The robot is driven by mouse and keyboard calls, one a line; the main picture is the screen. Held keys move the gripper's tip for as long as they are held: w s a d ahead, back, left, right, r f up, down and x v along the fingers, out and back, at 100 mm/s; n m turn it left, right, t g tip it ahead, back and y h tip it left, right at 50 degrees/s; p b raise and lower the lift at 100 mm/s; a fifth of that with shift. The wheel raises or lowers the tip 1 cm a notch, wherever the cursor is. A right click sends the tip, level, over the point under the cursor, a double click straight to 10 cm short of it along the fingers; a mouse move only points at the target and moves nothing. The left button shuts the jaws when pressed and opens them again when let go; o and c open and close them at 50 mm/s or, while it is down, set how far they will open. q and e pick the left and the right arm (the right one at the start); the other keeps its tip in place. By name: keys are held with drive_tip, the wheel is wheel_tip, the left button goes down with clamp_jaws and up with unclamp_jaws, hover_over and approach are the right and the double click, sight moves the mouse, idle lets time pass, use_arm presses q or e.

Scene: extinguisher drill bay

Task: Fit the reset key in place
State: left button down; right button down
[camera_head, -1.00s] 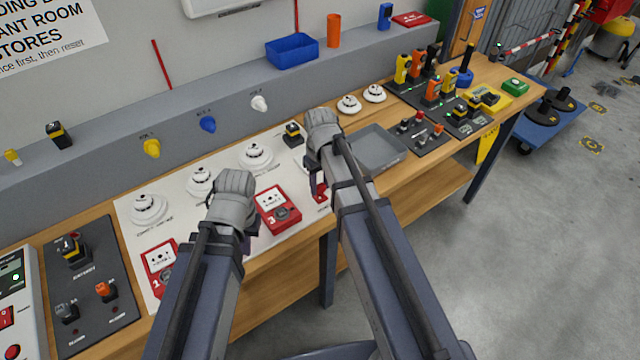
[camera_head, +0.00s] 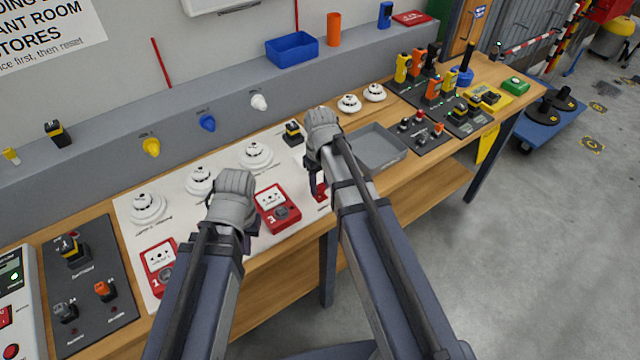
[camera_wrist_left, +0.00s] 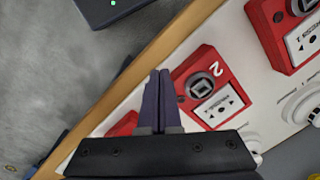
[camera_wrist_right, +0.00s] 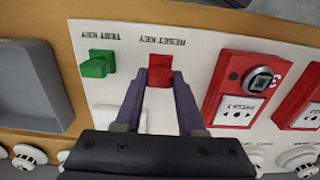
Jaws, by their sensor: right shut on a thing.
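The red reset key (camera_wrist_right: 160,72) is between the fingers of my right gripper (camera_wrist_right: 160,78), beside the printed "RESET KEY" label on the white board. My right gripper (camera_head: 318,190) is shut on it; whether the key touches the board is hard to tell. My left gripper (camera_wrist_left: 159,76) is shut and empty, its fingertips beside a red call point marked 2 (camera_wrist_left: 207,86) with a dark round keyhole. In the head view that call point is mostly hidden by my left arm. Call point 3 (camera_head: 277,209) stands between my grippers, and call point 1 (camera_head: 160,262) is further left.
A green test key (camera_wrist_right: 97,65) sits on the board beside the red key. White detectors (camera_head: 256,155) line the board's back. A grey tray (camera_head: 376,150) lies to the right of my right gripper. A dark switch panel (camera_head: 110,300) is at the left.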

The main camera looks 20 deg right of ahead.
use_arm(q)
drive_tip(key=shift+f+b, duration=0.45)
drive_tip(key=shift+f, duration=0.05)
use_arm(e)
drive_tip(key=shift+f, duration=0.5)
drive_tip(key=shift+c, duration=0.6)
unclamp_jaws()
use_arm(q)
drive_tip(key=shift+r, duration=0.1)
use_arm(e)
drive_tip(key=shift+r, duration=0.1)
drive_tip(key=shift+r+p, duration=3.45)
drive_tip(key=shift+p, duration=0.1)
use_arm(q)
wheel_tip(320, 180, up, 7)
drive_tip(key=shift+f+b, duration=0.65)
drive_tip(key=shift+f, duration=0.05)
use_arm(e)
drive_tip(key=s+a+f+h, duration=0.1)
drive_tip(key=s+a, duration=0.9)
drive_tip(key=s, duration=0.4)
drive_tip(key=shift+s+a, duration=0.2)
drive_tip(key=shift+a, duration=0.05)
